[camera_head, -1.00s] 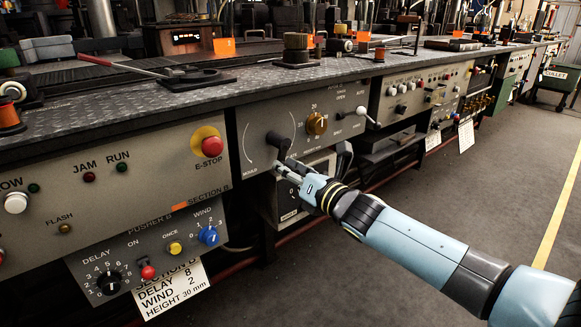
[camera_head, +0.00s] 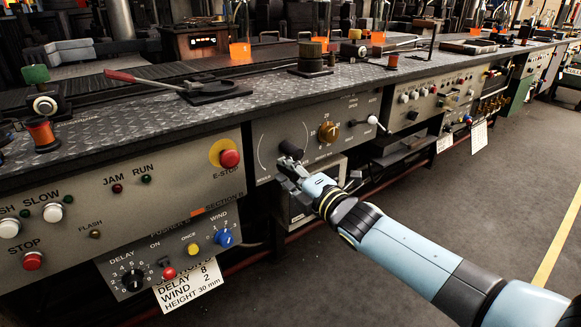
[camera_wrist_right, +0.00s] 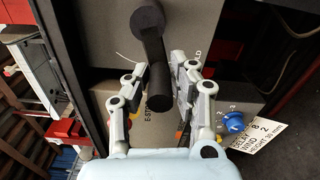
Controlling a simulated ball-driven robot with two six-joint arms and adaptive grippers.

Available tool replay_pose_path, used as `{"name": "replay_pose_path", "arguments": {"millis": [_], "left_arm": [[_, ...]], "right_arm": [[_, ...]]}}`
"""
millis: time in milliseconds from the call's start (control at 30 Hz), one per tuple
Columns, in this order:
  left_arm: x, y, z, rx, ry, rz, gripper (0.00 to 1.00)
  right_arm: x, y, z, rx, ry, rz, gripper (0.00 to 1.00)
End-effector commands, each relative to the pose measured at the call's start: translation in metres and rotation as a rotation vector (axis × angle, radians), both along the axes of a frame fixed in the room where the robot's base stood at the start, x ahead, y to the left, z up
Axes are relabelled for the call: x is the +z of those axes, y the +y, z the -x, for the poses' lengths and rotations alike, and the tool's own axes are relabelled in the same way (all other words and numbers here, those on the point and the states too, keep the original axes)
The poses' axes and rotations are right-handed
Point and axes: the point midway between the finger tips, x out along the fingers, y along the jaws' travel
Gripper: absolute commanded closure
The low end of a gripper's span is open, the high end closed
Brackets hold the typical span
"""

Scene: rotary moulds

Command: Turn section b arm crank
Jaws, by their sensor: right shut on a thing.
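The section B arm crank (camera_head: 290,150) is a black crank on a grey panel, at the centre of a thin arc scale. In the right wrist view its black arm and round handle (camera_wrist_right: 160,84) point down between the fingers. My right gripper (camera_head: 288,178) is shut on the crank's handle, with one finger on each side of it in the wrist view (camera_wrist_right: 157,93). The fingers partly hide the handle in the head view. My left gripper is out of view.
A brass knob (camera_head: 328,132) and a white-tipped lever (camera_head: 373,120) sit right of the crank. The red E-stop button (camera_head: 230,159) is to its left. The pusher box with the blue wind knob (camera_head: 223,237) hangs below left. Open floor lies to the right.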

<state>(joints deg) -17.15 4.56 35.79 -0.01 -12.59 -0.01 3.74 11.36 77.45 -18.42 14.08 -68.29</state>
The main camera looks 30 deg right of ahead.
Motion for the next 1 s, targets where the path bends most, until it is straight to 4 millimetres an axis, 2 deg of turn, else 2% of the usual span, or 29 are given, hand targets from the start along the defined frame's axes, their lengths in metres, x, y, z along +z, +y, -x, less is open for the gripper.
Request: {"name": "replay_pose_path", "arguments": {"millis": [33,467,1000], "left_arm": [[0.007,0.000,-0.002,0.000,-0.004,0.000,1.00],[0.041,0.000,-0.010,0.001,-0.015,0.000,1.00],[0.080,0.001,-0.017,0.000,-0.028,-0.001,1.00]], "right_arm": [[0.006,0.000,0.000,-0.001,0.005,-0.045,1.00],[0.024,0.002,0.001,-0.001,0.038,-0.451,1.00],[0.046,-0.008,0.000,-0.003,0.079,-0.961,1.00]]}}
